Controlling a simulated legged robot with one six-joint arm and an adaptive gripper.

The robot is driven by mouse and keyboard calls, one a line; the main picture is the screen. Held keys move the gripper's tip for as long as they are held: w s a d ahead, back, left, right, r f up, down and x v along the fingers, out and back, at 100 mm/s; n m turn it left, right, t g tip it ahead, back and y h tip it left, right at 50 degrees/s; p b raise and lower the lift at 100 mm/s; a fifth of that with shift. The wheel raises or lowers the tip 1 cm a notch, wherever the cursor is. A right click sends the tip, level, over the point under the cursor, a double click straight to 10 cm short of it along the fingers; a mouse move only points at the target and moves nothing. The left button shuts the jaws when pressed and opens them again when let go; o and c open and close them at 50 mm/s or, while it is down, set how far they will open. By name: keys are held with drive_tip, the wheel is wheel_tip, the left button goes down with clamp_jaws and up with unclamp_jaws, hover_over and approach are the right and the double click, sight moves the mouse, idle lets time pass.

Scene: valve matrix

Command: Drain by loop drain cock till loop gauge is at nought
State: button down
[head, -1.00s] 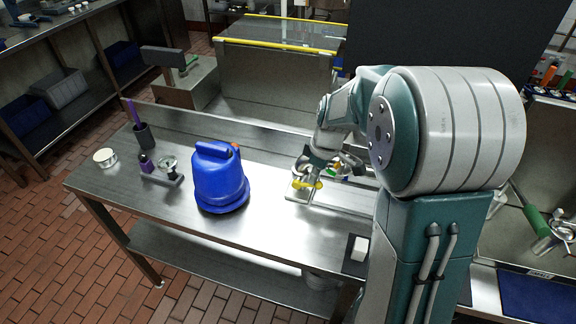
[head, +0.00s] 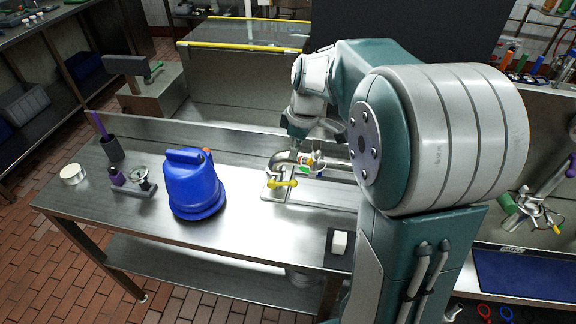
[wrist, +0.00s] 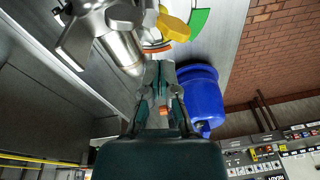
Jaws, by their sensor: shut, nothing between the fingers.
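A bent metal pipe fitting (head: 279,160) with a yellow handle (head: 283,183) stands on a plate on the steel bench in the head view. In the wrist view, the yellow handle (wrist: 175,28) partly covers a white face with a green and an orange band (wrist: 199,22). Which part is the loop drain cock or the loop gauge carries no readable label, and no needle reading shows. My gripper (wrist: 160,68) is shut and empty, close to the metal pipe (wrist: 122,50) in the wrist view. In the head view my wrist is behind the fitting, and the fingertips are hard to make out.
A blue jug (head: 192,186) stands left of the fitting. Further left are a small round dial on a stand (head: 140,174), a dark cup (head: 112,148) and a white roll (head: 73,174). A white block (head: 339,242) lies near the front edge. The front bench strip is mostly clear.

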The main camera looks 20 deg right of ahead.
drive_tip(key=r, duration=0.4)
drive_tip(key=shift+s+d, duration=0.1)
drive_tip(key=shift+d, duration=0.25)
drive_tip(key=s+a+r+m+t+h, duration=0.1)
drive_tip(key=s+a+m, duration=0.3)
drive_tip(key=s, duration=0.6)
drive_tip(key=s+a+r+m+t+h, duration=0.1)
drive_tip(key=s+a+m+t, duration=0.3)
drive_tip(key=s, duration=0.6)
drive_tip(key=shift+r+m, duration=0.3)
drive_tip(key=shift+m, duration=0.3)
drive_tip(key=shift+w, duration=0.1)
